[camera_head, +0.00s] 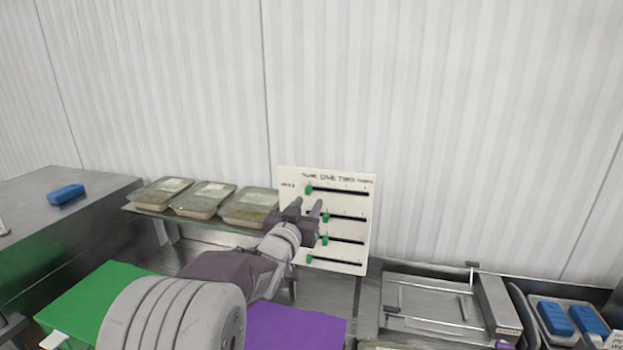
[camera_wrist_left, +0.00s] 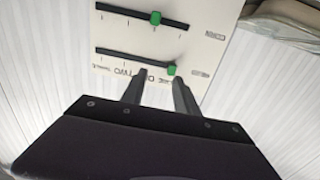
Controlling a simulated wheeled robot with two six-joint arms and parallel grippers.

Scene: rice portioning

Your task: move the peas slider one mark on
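A white slider board (camera_head: 345,262) stands upright against the wall, with several black slots, each holding a green knob. The top knob (camera_head: 308,189) is at the left end of its slot; the second knob (camera_head: 326,218) and third knob (camera_head: 325,240) are further right, and the bottom knob (camera_head: 309,259) is at the left. Row labels are too small to read, so I cannot tell which is peas. My left gripper (camera_head: 308,206) is open in front of the board. In the left wrist view, its fingertips (camera_wrist_left: 158,74) are apart, with the top knob (camera_wrist_left: 172,70) close by the right fingertip; contact is unclear.
Several lidded trays (camera_head: 205,199) sit on a shelf left of the board. A green mat (camera_head: 85,300) and purple mat (camera_head: 295,338) lie below. A metal frame (camera_head: 430,300) and blue items (camera_head: 571,318) are at right. A blue block (camera_head: 66,194) lies far left.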

